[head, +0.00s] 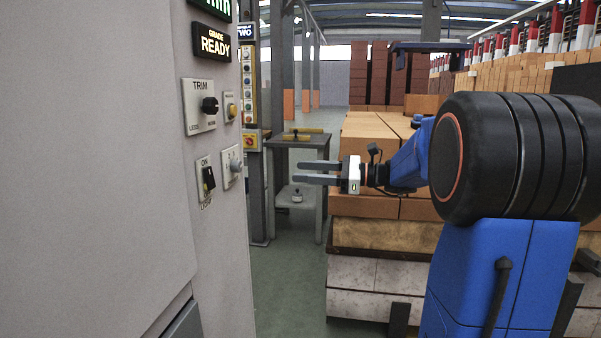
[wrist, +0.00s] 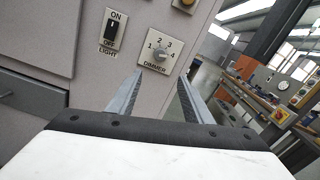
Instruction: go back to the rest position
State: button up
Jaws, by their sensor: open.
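My gripper (head: 316,172) is open and empty, pointing left toward the grey control panel (head: 140,230) in the head view. In the wrist view its two fingers (wrist: 155,98) stand apart, in front of the dimmer dial (wrist: 159,51). The dial also shows in the head view (head: 235,164), to the left of the fingertips and apart from them. The light switch (wrist: 112,31) sits left of the dial, with ON above and OFF below. In the head view the switch (head: 208,178) is below the trim knob (head: 209,104).
A display (head: 211,43) reads READY above the trim knob. A grey table (head: 297,141) stands behind the gripper. Stacked brick pallets (head: 375,207) fill the space beneath and behind my arm. Green floor (head: 288,275) is clear between panel and pallets.

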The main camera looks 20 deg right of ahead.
dwell(0.4)
jog(key=s+a+f+n+g+h, duration=0.55)
jog(key=s+a+f+n, duration=0.35)
jog(key=s+a+f, duration=0.6)
jog(key=s+d+f+n+h, duration=0.3)
jog(key=s+f+n+h, duration=0.1)
jog(key=s, duration=0.5)
jog(key=s+d+f+n+h, duration=0.4)
jog(key=s+f+n+h, duration=0.1)
jog(key=s+n, duration=0.4)
jog(key=shift+d+f, duration=0.15)
jog(key=shift+f, duration=0.55)
